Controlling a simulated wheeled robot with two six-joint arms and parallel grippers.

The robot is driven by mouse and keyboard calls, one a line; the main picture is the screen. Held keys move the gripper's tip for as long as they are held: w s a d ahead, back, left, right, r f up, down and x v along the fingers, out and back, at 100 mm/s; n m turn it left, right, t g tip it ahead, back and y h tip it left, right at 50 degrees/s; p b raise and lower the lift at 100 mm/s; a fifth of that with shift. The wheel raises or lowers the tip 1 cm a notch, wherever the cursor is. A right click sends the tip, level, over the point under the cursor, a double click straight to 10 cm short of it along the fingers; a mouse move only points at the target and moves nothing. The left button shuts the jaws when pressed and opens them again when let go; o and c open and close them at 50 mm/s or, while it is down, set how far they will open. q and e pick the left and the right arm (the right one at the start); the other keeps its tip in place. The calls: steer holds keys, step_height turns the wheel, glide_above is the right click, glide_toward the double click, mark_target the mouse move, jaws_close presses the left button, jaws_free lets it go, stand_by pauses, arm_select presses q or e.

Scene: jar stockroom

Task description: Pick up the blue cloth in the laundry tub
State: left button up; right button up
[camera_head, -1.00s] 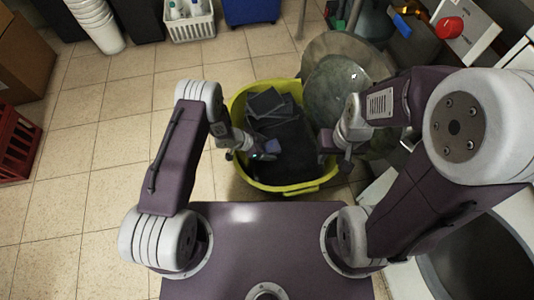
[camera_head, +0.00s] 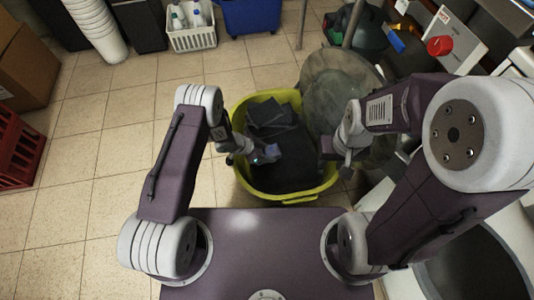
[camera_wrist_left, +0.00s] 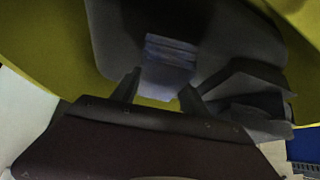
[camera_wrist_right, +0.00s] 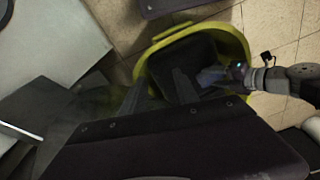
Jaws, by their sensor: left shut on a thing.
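The yellow laundry tub (camera_head: 312,193) stands on the floor in front of me, holding dark grey cloths (camera_head: 272,118). The blue cloth (camera_wrist_left: 168,62), small and folded, sits between the two fingers of my left gripper (camera_wrist_left: 160,92), which is shut on it. In the head view the left gripper (camera_head: 262,155) is over the tub with the blue cloth (camera_head: 272,151) at its tips. Whether the cloth touches the tub's contents is unclear. My right gripper (camera_wrist_right: 156,92) is open and empty; in the head view it is at the tub's right rim (camera_head: 333,152).
A large grey round bin (camera_head: 335,85) stands against the tub's right side. A white basket of bottles (camera_head: 193,38), a blue bin (camera_head: 250,15) and white stacked buckets (camera_head: 98,25) are at the back. A red crate (camera_head: 18,150) is at the left. The floor left of the tub is clear.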

arm_select(q)
steer(key=s+d+r+p, duration=0.5)
steer(key=s+d+r, duration=0.1)
steer(key=d, duration=0.3)
steer(key=shift+s+d+r+p, duration=0.3)
steer(key=shift+r, duration=0.4)
